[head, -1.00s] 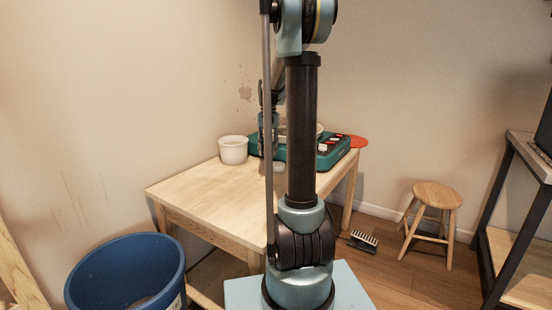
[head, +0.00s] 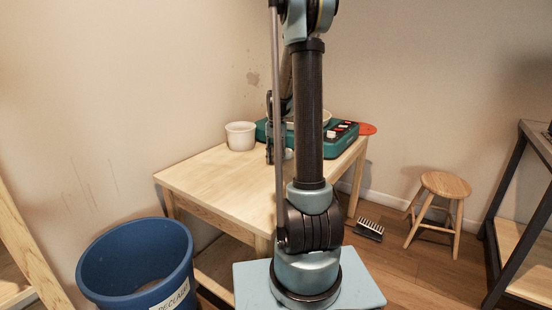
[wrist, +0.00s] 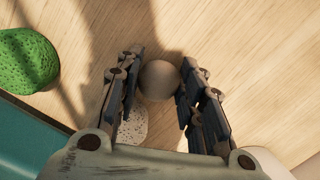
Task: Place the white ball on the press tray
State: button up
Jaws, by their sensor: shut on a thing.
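The white ball (wrist: 158,80), greyish in the shade, sits between the two fingers of my gripper (wrist: 160,62) in the wrist view. My gripper is shut on it, low over the wooden table (head: 215,180). In the head view my gripper (head: 273,155) is beside the teal machine, partly hidden by my arm. I cannot clearly make out the ball there. A teal machine (head: 345,145) with red and white buttons and a pale round pan on top stands at the table's back. I cannot tell whether that pan is the press tray.
A white pot (head: 240,136) stands left of my gripper. The wrist view shows a green lump (wrist: 27,58) and a pale speckled piece (wrist: 133,125) close by. A blue bin (head: 135,262), a stool (head: 440,190) and a brush (head: 368,229) are on the floor. The table's front is clear.

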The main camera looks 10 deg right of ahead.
jog(key=shift+f, duration=0.1)
jog(key=o, duration=0.9)
jog(key=shift+o, duration=0.9)
